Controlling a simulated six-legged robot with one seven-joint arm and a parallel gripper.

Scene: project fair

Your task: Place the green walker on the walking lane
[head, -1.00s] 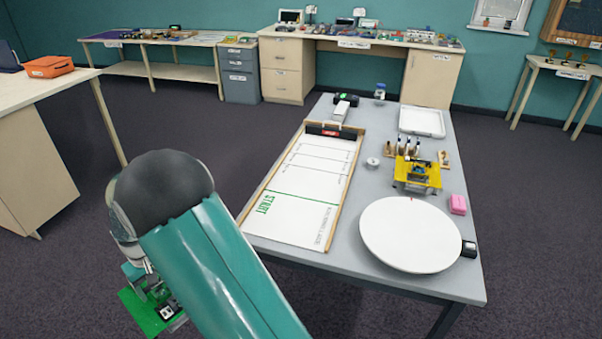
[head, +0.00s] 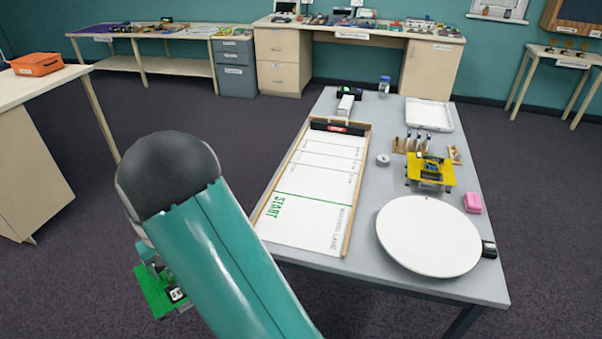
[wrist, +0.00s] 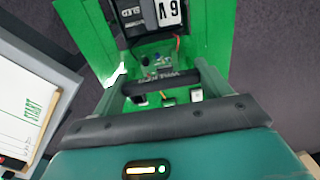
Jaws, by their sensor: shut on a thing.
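The green walker (head: 155,290) is a flat green platform with electronics on top. It shows at the lower left of the head view, partly hidden behind my arm, and fills the top of the wrist view (wrist: 205,45). My gripper (wrist: 165,82) is shut on the walker and holds it over the floor, left of the table. The walking lane (head: 315,195) is a white board with a wooden frame and a green START line at its near end. Its START end also shows at the left of the wrist view (wrist: 22,110).
The grey table (head: 375,245) also bears a white round turntable (head: 430,235), a yellow walker (head: 430,172), a pink block (head: 472,203), a white tray (head: 428,114) and a small roll (head: 383,160). A black device (head: 338,128) spans the lane's far end. The lane's surface is clear.

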